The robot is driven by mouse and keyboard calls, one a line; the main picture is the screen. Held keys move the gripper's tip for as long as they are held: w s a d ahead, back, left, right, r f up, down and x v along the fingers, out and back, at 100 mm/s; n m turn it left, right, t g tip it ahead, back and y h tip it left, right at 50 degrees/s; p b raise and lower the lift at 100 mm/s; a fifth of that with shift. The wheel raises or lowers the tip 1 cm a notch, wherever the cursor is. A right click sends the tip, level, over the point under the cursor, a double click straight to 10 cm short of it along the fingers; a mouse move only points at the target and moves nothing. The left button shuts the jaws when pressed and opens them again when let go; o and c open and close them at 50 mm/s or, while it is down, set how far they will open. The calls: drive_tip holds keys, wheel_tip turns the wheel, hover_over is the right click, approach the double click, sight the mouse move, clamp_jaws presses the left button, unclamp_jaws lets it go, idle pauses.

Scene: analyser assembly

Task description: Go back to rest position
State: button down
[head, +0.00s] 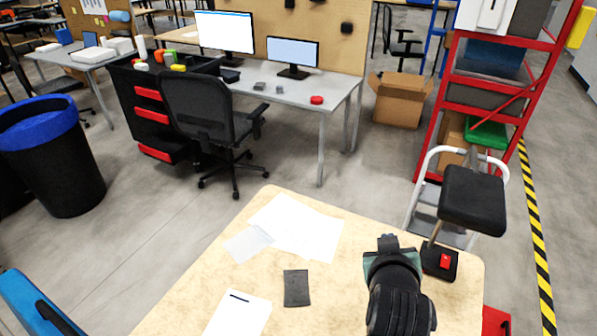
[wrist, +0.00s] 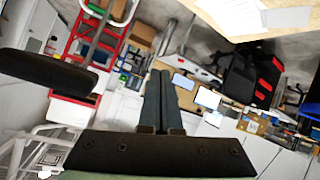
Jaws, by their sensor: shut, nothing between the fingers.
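My arm reaches up over the right part of the wooden table (head: 190,290) in the head view. My gripper (head: 388,243) is at its far end, seen from behind, with its fingers mostly hidden there. In the wrist view, the two fingers of my gripper (wrist: 160,78) lie side by side, shut with nothing between them. The gripper appears clear of the table and touches nothing that I can see.
A black-topped stand (head: 473,200) with a red-switched base (head: 440,262) is close right of my gripper. Papers (head: 297,228) and a dark flat piece (head: 296,288) lie on the table. Beyond are an office chair (head: 205,110), bin (head: 60,175) and red shelf rack (head: 430,120).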

drive_tip(key=a+r+t+b, duration=0.1)
drive_tip(key=a+r+t, duration=0.2)
drive_tip(key=r, duration=0.5)
drive_tip(key=w+a+r+t+b, duration=0.15)
drive_tip(key=a+r, duration=0.25)
drive_tip(key=r, duration=0.4)
drive_tip(key=s+a+r+t, duration=0.1)
drive_tip(key=a+r+t, duration=0.25)
drive_tip(key=r, duration=0.45)
drive_tip(key=s+a+r+t+y+b, duration=0.1)
drive_tip(key=s+a+r+t+y, duration=0.1)
drive_tip(key=s+a+r+t, duration=0.2)
drive_tip(key=s+a+r+t+y+b, duration=0.1)
drive_tip(key=s+a+r+t, duration=0.3)
drive_tip(key=s+r, duration=0.5)
wheel_tip(320, 180, up, 5)
drive_tip(key=shift+s+a+r+y+b, duration=0.2)
drive_tip(key=shift+s+a+y+b, duration=0.15)
drive_tip(key=shift+y, duration=0.25)
